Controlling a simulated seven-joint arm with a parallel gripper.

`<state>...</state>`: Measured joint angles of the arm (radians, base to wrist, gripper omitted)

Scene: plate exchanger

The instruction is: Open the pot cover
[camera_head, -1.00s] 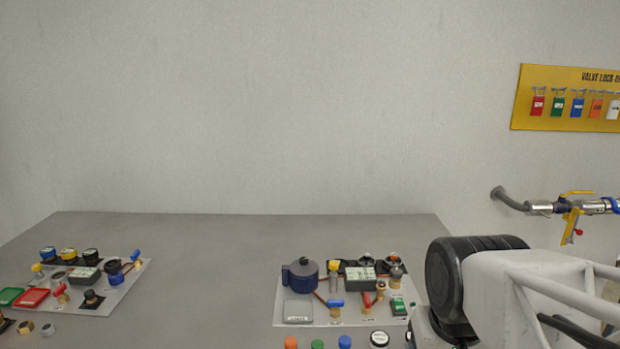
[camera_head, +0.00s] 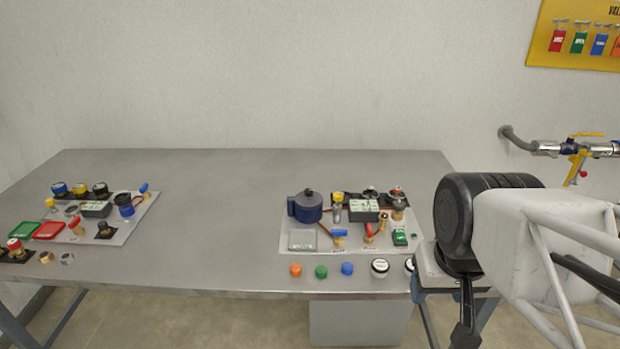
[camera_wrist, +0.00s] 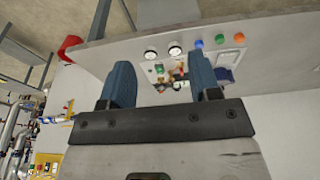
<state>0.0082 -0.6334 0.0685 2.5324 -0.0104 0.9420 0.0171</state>
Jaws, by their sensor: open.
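The pot (camera_head: 305,212) is a dark blue round vessel with a dark cover (camera_head: 308,194) on top, a small knob at its middle. It stands at the back left of the right-hand board (camera_head: 290,222) on the grey table, and the cover sits on it. In the wrist view my gripper (camera_wrist: 165,82) is open and empty, its two blue fingers spread apart, pointing toward the table from a distance. A small dark blue shape by the board in the wrist view (camera_wrist: 224,75) may be the pot. My gripper's fingers do not show in the head view.
Several valves and fittings crowd the right-hand board beside the pot. Coloured caps (camera_head: 321,271) and round gauges (camera_head: 380,267) line the table's front edge. A second board (camera_head: 120,232) lies at left. The table's middle (camera_head: 220,210) is clear.

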